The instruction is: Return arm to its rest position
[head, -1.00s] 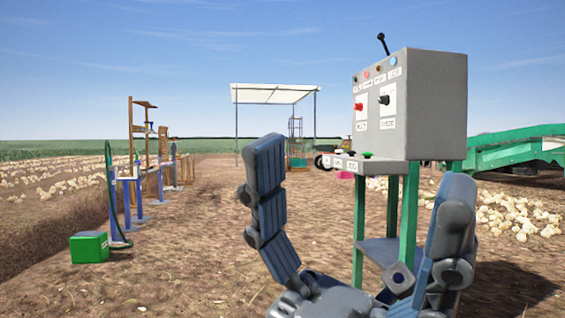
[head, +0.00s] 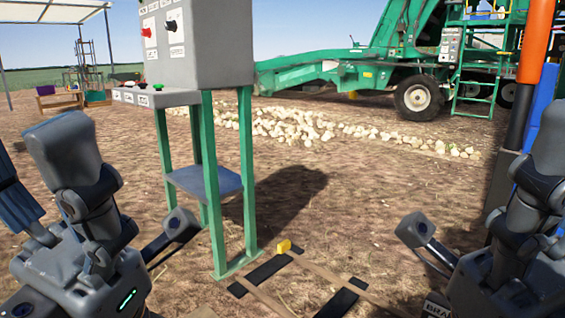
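My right gripper (head: 520,225) is at the right edge. Neither gripper touches a visible object. The grey control box (head: 212,45) with knobs stands on green legs, beyond my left gripper and to its right.
A green machine (head: 375,65) with wheels stands at the back, with pale onions (head: 315,128) on the soil before it. A small yellow block (head: 284,247) sits on the ground frame. An orange and black post (head: 532,65) rises at the right. Bare soil lies between.

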